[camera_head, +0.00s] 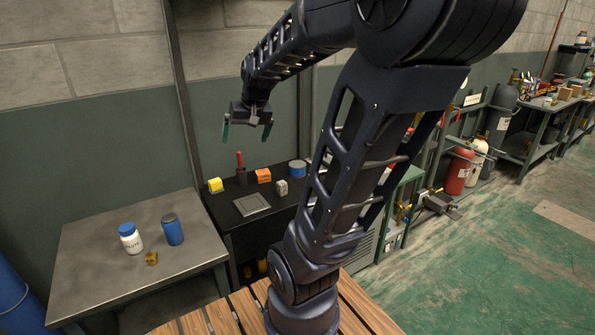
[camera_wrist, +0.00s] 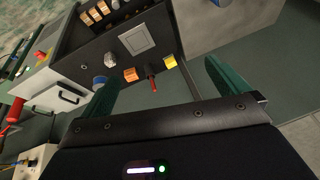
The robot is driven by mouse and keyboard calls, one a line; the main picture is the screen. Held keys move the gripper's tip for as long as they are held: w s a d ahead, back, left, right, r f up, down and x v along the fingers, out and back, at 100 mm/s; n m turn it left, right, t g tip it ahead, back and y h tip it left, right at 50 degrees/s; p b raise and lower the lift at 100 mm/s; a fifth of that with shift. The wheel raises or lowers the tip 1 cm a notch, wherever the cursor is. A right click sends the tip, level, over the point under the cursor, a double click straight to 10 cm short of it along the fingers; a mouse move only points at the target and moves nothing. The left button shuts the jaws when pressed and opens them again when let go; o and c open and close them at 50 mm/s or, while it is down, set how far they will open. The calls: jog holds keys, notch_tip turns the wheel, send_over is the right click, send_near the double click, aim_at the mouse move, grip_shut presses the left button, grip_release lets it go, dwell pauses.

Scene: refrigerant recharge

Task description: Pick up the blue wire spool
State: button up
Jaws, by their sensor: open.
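The blue wire spool (camera_head: 297,169) stands on the black bench (camera_head: 228,215), near its back right, partly beside my arm in the head view. In the wrist view, a small rounded shape (camera_wrist: 98,82) beside the left finger seems to be the spool, but it is too small to be sure. My gripper (camera_head: 246,134) is open and empty, raised above the back of the bench, to the left of the spool and apart from it. Its two green fingers also show in the wrist view (camera_wrist: 158,76).
Near the spool are a grey lump (camera_head: 282,187), an orange box (camera_head: 263,176), a red-handled tool (camera_head: 240,170), a yellow block (camera_head: 215,185) and a flat grey plate (camera_head: 252,204). A metal table (camera_head: 90,245) at left holds a white jar (camera_head: 130,240) and a blue can (camera_head: 172,230).

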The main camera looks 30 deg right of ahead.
jog(key=w+d+f+m, duration=0.1)
jog(key=w+d+f, duration=0.15)
jog(key=w, duration=0.25)
jog(key=w+d+f+m, duration=0.1)
jog(key=w+d, duration=0.3)
jog(key=w, duration=0.2)
jog(key=m+g+h, duration=0.1)
jog(key=m+h, duration=0.4)
send_near(298, 164)
jog(key=shift+a+f, duration=0.1)
jog(key=shift+f, duration=0.35)
jog(key=shift+w+d+f, duration=0.2)
jog(key=shift+d+f, duration=0.25)
jog(key=shift+f, duration=0.2)
jog(key=shift+w+x, duration=0.15)
jog(key=shift+x, duration=2.3)
jog(key=shift+w+x, duration=0.15)
jog(key=shift+x, duration=2.3)
jog(key=shift+a, duration=0.1)
jog(key=shift+r, duration=0.1)
jog(key=c, duration=1.3)
